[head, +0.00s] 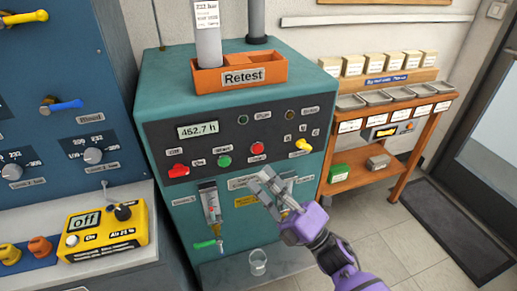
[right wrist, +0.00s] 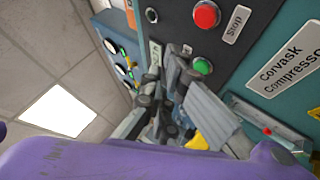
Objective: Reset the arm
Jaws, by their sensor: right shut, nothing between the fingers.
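My right gripper (head: 266,182) is in front of the teal compressor cabinet (head: 310,95), below its dark control panel (head: 235,140). Its purple arm comes in from the lower right. The gripper is shut and empty. It hides part of the labels on the lower front of the cabinet. In the right wrist view the grey fingers (right wrist: 172,90) show in front of the panel, near the green button (right wrist: 203,66) and the red stop button (right wrist: 206,15). I cannot tell whether they touch anything. My left gripper is in neither view.
An orange Retest tray (head: 240,76) with a grey cylinder stands on the cabinet. A yellow analyser (head: 103,226) reads off at left. A wooden bench (head: 410,133) with trays stands at right. Open floor lies at the lower right.

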